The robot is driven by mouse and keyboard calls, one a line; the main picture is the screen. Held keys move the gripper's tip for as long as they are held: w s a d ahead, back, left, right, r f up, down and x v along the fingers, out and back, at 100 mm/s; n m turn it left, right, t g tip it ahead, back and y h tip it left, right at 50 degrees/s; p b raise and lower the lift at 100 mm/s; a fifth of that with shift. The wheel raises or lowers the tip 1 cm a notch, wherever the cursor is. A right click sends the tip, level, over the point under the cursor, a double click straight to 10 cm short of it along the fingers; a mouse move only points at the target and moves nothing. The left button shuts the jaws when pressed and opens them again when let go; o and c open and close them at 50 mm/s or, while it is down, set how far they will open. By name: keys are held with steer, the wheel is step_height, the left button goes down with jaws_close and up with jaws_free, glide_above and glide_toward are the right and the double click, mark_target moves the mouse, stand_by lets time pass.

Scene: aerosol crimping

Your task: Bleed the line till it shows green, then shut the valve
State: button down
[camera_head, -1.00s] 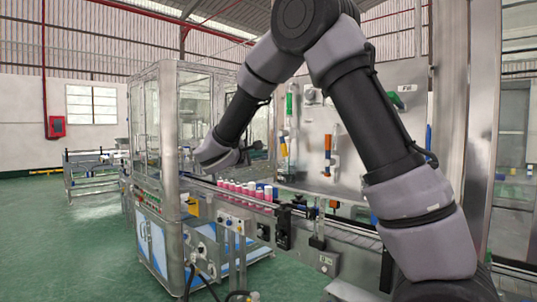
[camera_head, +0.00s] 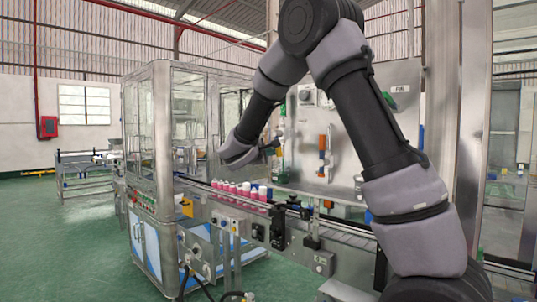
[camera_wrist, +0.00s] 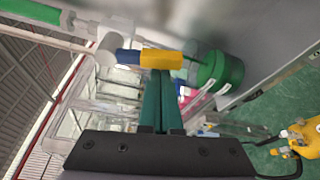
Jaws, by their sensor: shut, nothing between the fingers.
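My gripper (camera_wrist: 160,78) is shut and empty. Its fingertips lie at or just below a yellow-orange lever end (camera_wrist: 162,59) in the wrist view; I cannot tell whether they touch. The lever has a blue part (camera_wrist: 127,56) beside a white valve body (camera_wrist: 108,42). A clear tube filled green (camera_wrist: 30,10) runs off at the upper left. A clear container with green at its end (camera_wrist: 220,72) is right of the lever. In the head view my gripper (camera_head: 273,146) is at the panel's left side, and my arm hides most of this valve.
The steel panel (camera_head: 350,110) carries another orange and blue valve (camera_head: 325,150) to the right. Below runs a conveyor (camera_head: 300,212) with several pink cans with white caps (camera_head: 240,190). A glazed machine cabinet (camera_head: 147,130) stands left. A yellow object (camera_wrist: 305,138) is on the green floor.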

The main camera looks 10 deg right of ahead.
steer(key=shift+s+d+n+g, duration=0.25)
steer(key=shift+s+n+g, duration=0.1)
steer(key=shift+n, duration=0.25)
stand_by(0.3)
steer(key=shift+s+d+r+n+g+h, duration=0.15)
steer(key=shift+s+d+r+n+g, duration=0.5)
steer(key=shift+n, duration=0.7)
steer(key=shift+s+d+r+n+g+h, duration=0.2)
steer(key=shift+s+d+r+n+g, duration=0.2)
steer(key=shift+s+r+n+g, duration=0.7)
steer(key=shift+s+d+r+n+g+h, duration=0.2)
steer(key=shift+s+d+r+n, duration=0.25)
steer(key=shift+n, duration=1.2)
steer(key=shift+r, duration=0.3)
